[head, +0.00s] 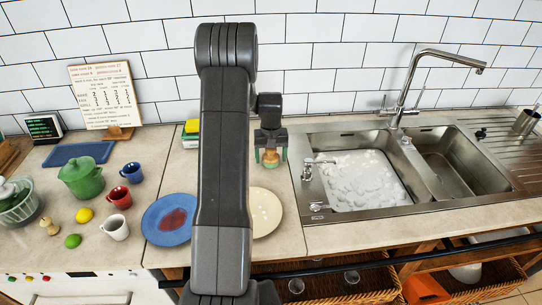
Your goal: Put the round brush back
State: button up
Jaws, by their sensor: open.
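My gripper (270,152) is at the back of the counter, just left of the sink, partly beside my own arm. It points down and its jaws are open. A small tan-brown rounded thing, which looks like the round brush (270,157), shows between or just behind the fingers. It seems to stand on the counter; I cannot tell whether the fingers touch it. Its lower part and bristles are too small to make out.
The sink (355,212) holds foamy water, with a tall faucet (412,90) behind. A blue plate (168,220) and a cream plate (267,212) lie in front, partly behind my arm. Sponges (191,130) are stacked to the left. Mugs (115,224) and a green pot (82,178) stand further left.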

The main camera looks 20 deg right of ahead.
notch_tip(320, 180, up, 12)
jog(key=shift+r+b, duration=0.1)
jog(key=shift+b, duration=0.8)
dwell(0.9)
